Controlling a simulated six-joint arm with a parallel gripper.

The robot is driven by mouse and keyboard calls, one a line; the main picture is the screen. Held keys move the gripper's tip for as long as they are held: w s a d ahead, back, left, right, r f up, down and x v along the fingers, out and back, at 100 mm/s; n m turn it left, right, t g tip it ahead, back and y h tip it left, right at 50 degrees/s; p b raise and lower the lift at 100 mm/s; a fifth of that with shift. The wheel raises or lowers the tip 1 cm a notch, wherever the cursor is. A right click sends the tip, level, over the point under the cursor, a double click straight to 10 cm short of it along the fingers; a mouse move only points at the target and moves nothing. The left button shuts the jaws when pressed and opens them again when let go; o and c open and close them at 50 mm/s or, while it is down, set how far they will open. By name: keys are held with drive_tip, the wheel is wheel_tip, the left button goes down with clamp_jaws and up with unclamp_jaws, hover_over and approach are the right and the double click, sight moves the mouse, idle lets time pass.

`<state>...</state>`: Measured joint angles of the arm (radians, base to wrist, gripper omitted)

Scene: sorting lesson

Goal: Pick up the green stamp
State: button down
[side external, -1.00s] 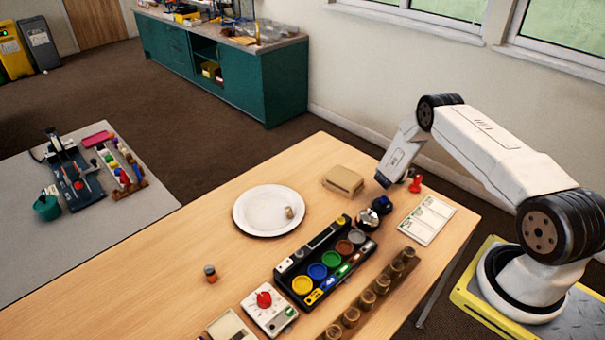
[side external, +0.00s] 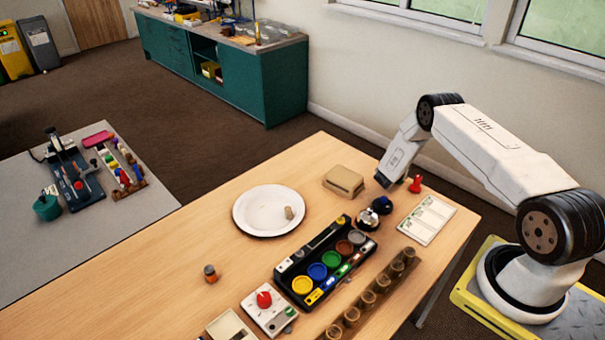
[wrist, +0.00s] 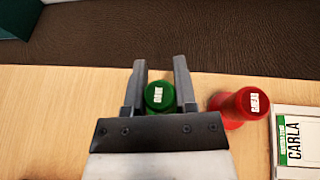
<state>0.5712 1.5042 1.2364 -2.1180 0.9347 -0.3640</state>
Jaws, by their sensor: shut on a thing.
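The green stamp (wrist: 159,96) has a round green top with a white label and shows in the wrist view between my two grey fingers. My gripper (wrist: 160,68) is shut on the green stamp, one finger on each side. In the side view, my gripper (side external: 385,181) is low at the far right part of the table, and the green stamp is hidden there. I cannot tell whether the stamp still touches the table.
A red stamp (wrist: 238,106) stands close to the right of my gripper. A white card (side external: 427,219) lies to its right. A tan block (side external: 344,181), a black paint tray (side external: 318,242) and a white plate (side external: 246,226) are on the table. The table's left part is mostly clear.

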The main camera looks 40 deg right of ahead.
drive_tip(key=shift+r, duration=1.05)
drive_tip(key=s+a+r, duration=0.8)
drive_tip(key=s+r, duration=0.2)
drive_tip(key=s, duration=0.1)
drive_tip(key=shift+a+r, duration=0.3)
drive_tip(key=shift+r, duration=0.1)
